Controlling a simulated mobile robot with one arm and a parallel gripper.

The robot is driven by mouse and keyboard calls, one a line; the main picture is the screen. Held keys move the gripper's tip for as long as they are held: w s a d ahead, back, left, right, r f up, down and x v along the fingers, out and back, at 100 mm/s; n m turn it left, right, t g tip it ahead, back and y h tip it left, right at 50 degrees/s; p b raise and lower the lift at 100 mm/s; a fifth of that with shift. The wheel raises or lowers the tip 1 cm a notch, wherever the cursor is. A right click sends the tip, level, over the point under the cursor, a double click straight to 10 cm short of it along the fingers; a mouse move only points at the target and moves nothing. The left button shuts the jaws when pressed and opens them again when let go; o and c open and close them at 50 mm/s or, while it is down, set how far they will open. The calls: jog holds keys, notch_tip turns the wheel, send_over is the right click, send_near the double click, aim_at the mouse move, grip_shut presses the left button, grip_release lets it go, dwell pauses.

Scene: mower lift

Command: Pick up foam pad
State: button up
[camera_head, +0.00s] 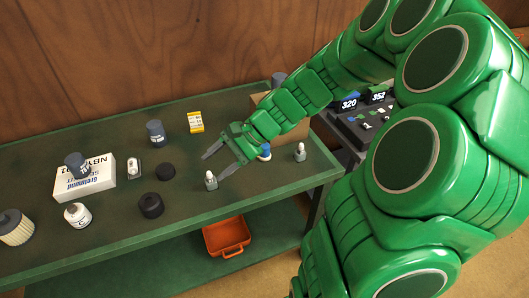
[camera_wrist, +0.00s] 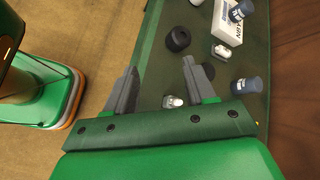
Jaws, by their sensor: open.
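Two dark, round, low pieces lie on the green bench; they look like foam pads, but I cannot tell for sure. One dark piece (camera_head: 151,204) is near the front edge, and it also shows in the wrist view (camera_wrist: 177,39) beyond the fingertips. The other dark piece (camera_head: 165,171) is just behind it; in the wrist view it is partly hidden by the right finger. My gripper (camera_head: 225,158) is open and empty above the bench, to the right of both pieces. Its spread fingers show in the wrist view (camera_wrist: 160,66).
A small grey-capped bottle (camera_head: 211,181) stands near the gripper, another (camera_head: 300,153) to the right. A white box (camera_head: 86,178), a blue-grey jar (camera_head: 156,133) and a yellow-white box (camera_head: 195,122) are on the bench (camera_head: 115,228). An orange bin (camera_head: 227,235) sits below.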

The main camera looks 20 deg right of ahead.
jog(key=w+d+f+m+t+y, duration=0.1)
jog(key=w+d+f+m+t, duration=0.1)
jog(key=w+d+m, duration=0.3)
jog(key=m+t+h, duration=0.3)
jog(key=m+t, duration=0.4)
jog(key=m, duration=0.5)
send_near(267, 146)
jog(key=shift+w+a+f, duration=0.4)
jog(key=shift+w+f, duration=0.15)
jog(key=shift+f, duration=0.05)
jog(key=shift+w+a+f, duration=0.4)
jog(key=shift+w+f, duration=0.15)
jog(key=shift+f, duration=0.1)
jog(key=shift+x, duration=1.2)
jog(key=shift+w+a+f, duration=0.1)
jog(key=shift+w+a, duration=0.85)
jog(key=shift+w, duration=0.2)
jog(key=shift+x, duration=1.2)
jog(key=c, duration=0.7)
jog(key=shift+c, duration=0.2)
